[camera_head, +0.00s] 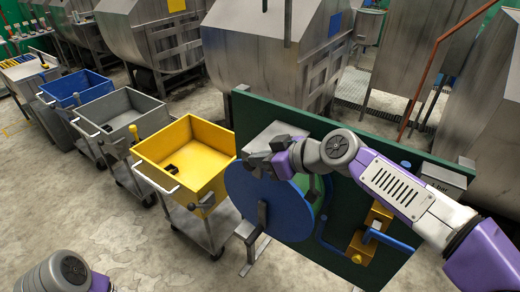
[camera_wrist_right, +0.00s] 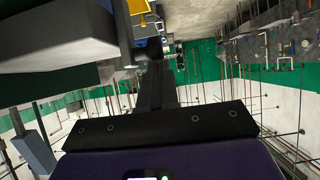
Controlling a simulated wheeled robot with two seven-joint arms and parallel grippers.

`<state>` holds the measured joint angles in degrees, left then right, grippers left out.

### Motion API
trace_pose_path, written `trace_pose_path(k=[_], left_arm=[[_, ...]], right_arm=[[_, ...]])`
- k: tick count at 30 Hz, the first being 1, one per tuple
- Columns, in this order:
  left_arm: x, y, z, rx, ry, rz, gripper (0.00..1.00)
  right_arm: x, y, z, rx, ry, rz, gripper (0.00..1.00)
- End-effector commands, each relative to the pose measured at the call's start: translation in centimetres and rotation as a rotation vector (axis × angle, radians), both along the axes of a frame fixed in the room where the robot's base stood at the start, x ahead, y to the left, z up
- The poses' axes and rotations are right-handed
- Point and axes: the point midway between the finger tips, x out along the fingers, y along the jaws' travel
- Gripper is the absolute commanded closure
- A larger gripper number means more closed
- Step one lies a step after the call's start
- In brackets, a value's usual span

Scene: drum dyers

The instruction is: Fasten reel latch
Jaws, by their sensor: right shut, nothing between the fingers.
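The reel (camera_head: 265,200) is a large blue disc with a green part behind it, mounted in front of a dark green panel (camera_head: 340,130). My right gripper (camera_head: 258,154) is shut and empty at the top of the reel, beside a grey metal box (camera_head: 283,132). Whether it touches the box or the reel I cannot tell. No latch can be picked out clearly; the gripper and wrist cover part of that area. In the right wrist view, my gripper (camera_wrist_right: 155,85) is dark and closed, with a grey block at upper left. Part of my left arm shows at lower left; its gripper is out of view.
Yellow (camera_head: 190,140), grey (camera_head: 118,108) and blue (camera_head: 76,88) bins on carts stand to the left. A blue bent handle and yellow blocks (camera_head: 372,232) sit on the panel at right. Steel drum machines stand behind. The floor at front left is clear.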

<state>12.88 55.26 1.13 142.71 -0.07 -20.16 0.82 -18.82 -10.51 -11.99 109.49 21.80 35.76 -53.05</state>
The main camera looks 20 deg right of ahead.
Motion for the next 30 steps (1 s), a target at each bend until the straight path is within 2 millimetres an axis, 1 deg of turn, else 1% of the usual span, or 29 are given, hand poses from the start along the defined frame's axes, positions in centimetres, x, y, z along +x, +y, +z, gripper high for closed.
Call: trace_pose_path(k=[6, 9, 15, 21, 24, 30], left_arm=[[0.0, 0.0, 2.6, 0.0, 0.0, 0.0, 0.45], [0.0, 0.0, 2.1, 0.0, -0.001, 0.0, 0.45], [0.0, 0.0, 2.1, 0.0, 0.0, 0.0, 0.45], [0.0, 0.0, 2.2, 0.0, 0.0, 0.0, 0.45], [0.0, 0.0, 2.2, 0.0, 0.0, 0.0, 0.45], [0.0, 0.0, 2.2, 0.0, 0.0, 0.0, 0.45]], right_arm=[[-0.6, -0.6, 4.5, 0.002, -0.01, 0.001, 1.0], [-2.4, -2.1, 5.3, 0.005, -0.014, -0.003, 1.0], [-5.3, -4.3, 7.4, 0.005, -0.012, -0.002, 1.0], [-6.9, -5.6, 8.5, 0.004, -0.01, -0.001, 1.0], [-7.3, -5.8, 8.7, 0.004, -0.008, 0.0, 1.0], [-7.4, -5.9, 8.8, 0.004, -0.008, 0.0, 1.0]])
